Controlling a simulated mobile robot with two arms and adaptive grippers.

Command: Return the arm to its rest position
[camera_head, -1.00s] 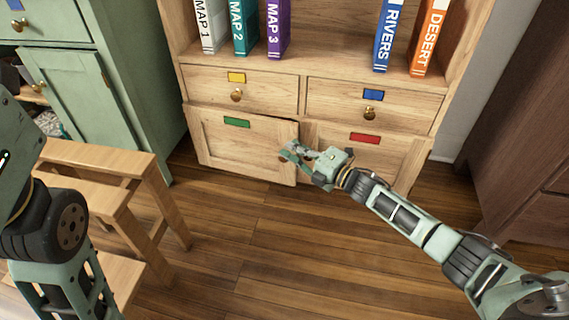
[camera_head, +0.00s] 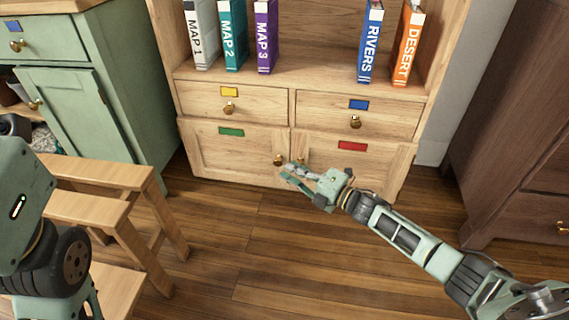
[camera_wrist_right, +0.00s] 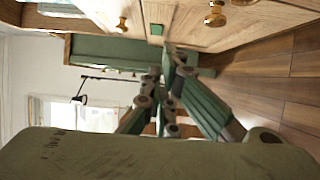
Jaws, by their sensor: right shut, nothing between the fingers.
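My right arm reaches in from the lower right of the head view. Its gripper (camera_head: 291,172) is shut and empty, just in front of the lower doors of the wooden cabinet (camera_head: 240,170). A small gap seems to lie between the fingertips and the brass knob (camera_head: 279,159) of the green-labelled door (camera_head: 232,152); contact is hard to judge. In the right wrist view the fingers (camera_wrist_right: 172,60) are together with nothing between them. My left arm shows at the left edge of the head view; its gripper is out of view.
The red-labelled door (camera_head: 352,168) is beside the green one, with two drawers above. Books such as the purple one (camera_head: 265,38) stand on the shelf. A wooden step stool (camera_head: 120,205) stands at left, a dark cabinet (camera_head: 520,120) at right. Open floor (camera_head: 265,260) lies in front.

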